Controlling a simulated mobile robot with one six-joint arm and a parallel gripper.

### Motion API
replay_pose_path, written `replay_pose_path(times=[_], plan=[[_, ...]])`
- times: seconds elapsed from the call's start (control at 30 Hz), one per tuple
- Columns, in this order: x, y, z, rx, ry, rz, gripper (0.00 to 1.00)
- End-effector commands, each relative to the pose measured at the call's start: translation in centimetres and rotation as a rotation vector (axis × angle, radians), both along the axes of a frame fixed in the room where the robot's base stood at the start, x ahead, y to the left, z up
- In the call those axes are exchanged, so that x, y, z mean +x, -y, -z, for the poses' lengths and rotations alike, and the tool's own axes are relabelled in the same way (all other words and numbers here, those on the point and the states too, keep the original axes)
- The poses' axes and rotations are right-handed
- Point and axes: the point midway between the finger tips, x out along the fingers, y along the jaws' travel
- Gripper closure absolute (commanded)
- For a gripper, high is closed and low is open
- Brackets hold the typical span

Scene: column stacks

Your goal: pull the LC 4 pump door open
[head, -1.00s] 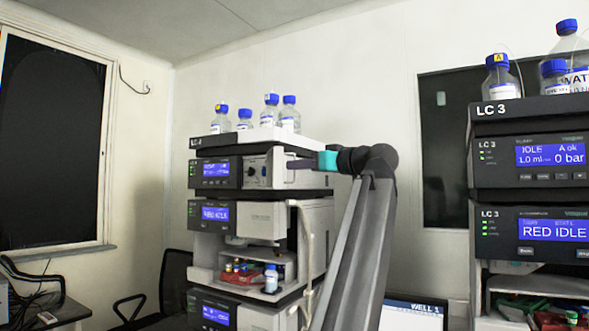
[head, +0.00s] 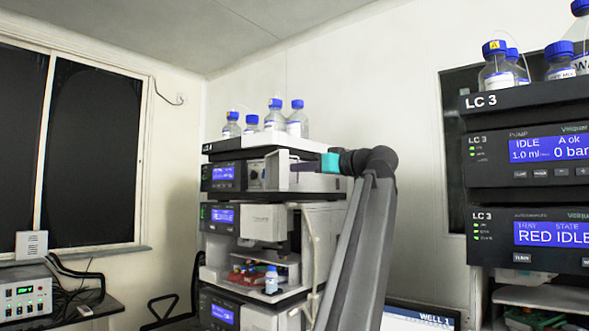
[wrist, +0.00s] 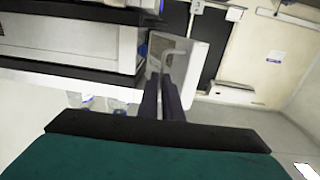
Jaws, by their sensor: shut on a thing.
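The LC 4 stack stands left of centre in the head view, its pump unit (head: 223,177) at the top with a lit blue display. The pump door (wrist: 198,66) shows as a pale panel in the wrist view, standing out from the stack front. The pump's inside with a round knob (head: 256,175) is exposed in the head view. My gripper (wrist: 165,84) is shut on the door's handle, its dark fingers in front of the panel. In the head view my gripper (head: 304,167) is at the right of the pump unit. The exact grip is partly hidden.
Bottles with blue caps (head: 274,117) stand on top of the LC 4 stack. An LC 3 stack (head: 530,150) is close on the right. A bench with a grey instrument (head: 25,292) is at the left. The wall space between the stacks is clear.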

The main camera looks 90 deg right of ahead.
Motion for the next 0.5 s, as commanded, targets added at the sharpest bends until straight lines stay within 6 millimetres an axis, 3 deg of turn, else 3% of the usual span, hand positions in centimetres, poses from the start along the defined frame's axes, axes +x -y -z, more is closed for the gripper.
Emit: replay_pose_path(times=[0.03,0.43,0.5], plan=[[0.0,0.2,0.8,0.012,-0.008,-0.002,1.0],[1.1,0.1,0.8,0.012,-0.008,-0.018,1.0],[1.2,0.1,0.8,0.012,-0.008,-0.019,0.85]])
